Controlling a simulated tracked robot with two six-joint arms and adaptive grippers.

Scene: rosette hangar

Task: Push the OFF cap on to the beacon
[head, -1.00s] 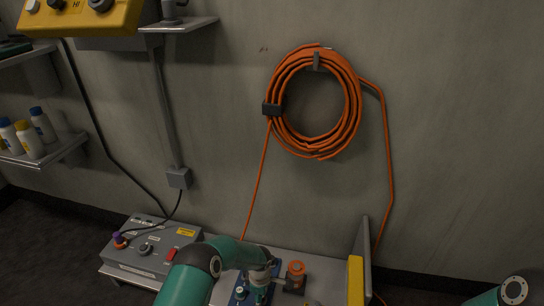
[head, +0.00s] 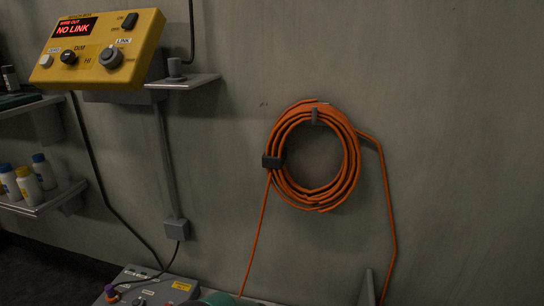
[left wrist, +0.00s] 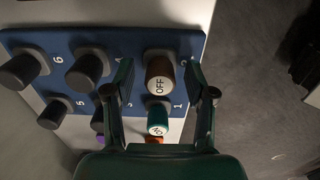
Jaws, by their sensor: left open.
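In the left wrist view, the brown OFF cap (left wrist: 160,76) sits on a blue numbered board (left wrist: 30,40). My left gripper (left wrist: 160,66) is open, with one finger on each side of the OFF cap. Whether the fingers touch it I cannot tell. A teal cap (left wrist: 157,116), apparently marked ON, sits just below it, between the fingers. In the head view only a teal piece of my left arm (head: 215,298) shows at the bottom edge. I cannot pick out the beacon for certain. My right gripper is not in view.
Several dark caps (left wrist: 88,70) stand on the board's left part. In the head view, a yellow box (head: 140,50) reads NO LINK, a grey control box (head: 150,285) is low left, and an orange hose coil (head: 285,180) hangs on the wall. Bottles (head: 42,170) stand on a shelf.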

